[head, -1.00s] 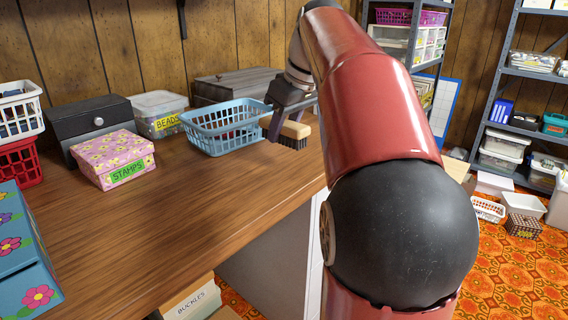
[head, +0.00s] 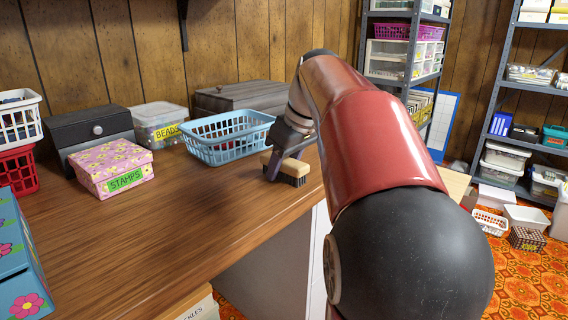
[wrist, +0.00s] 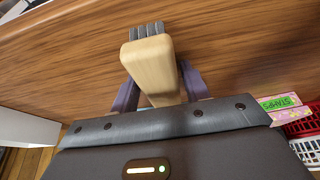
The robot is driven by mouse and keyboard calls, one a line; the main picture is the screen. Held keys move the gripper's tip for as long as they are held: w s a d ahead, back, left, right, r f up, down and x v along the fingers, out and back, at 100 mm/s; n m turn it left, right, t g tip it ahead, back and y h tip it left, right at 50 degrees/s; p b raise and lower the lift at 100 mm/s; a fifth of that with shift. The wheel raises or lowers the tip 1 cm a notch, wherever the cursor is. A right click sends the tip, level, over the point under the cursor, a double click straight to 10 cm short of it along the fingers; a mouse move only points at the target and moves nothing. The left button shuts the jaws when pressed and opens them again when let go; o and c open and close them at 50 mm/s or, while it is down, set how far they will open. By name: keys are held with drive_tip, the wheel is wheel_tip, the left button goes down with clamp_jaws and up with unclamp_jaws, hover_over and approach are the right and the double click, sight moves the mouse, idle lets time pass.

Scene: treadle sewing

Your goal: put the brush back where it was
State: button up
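The brush (head: 287,170) has a pale wooden block and dark bristles pointing down. It is low over the right part of the wooden table, near the front edge; I cannot tell whether the bristles touch the top. My gripper (head: 284,166) is shut on the brush. In the wrist view the block (wrist: 150,67) sits between the two purple fingers of my gripper (wrist: 160,88), with grey bristles at its far end. My arm hides part of the table's right end.
A light blue basket (head: 208,155) stands behind the brush. A stamps box (head: 112,180), a beads box (head: 158,137) and a dark drawer box (head: 88,136) stand to the left. A grey case (head: 240,96) is at the back. The table's (head: 150,235) middle is clear.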

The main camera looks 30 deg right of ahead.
drive_tip(key=shift+o, duration=1)
drive_tip(key=shift+r, duration=0.25)
drive_tip(key=p+v, duration=0.3)
drive_tip(key=v, duration=0.8)
drive_tip(key=shift+r, duration=0.4)
drive_tip(key=shift+s, duration=0.15)
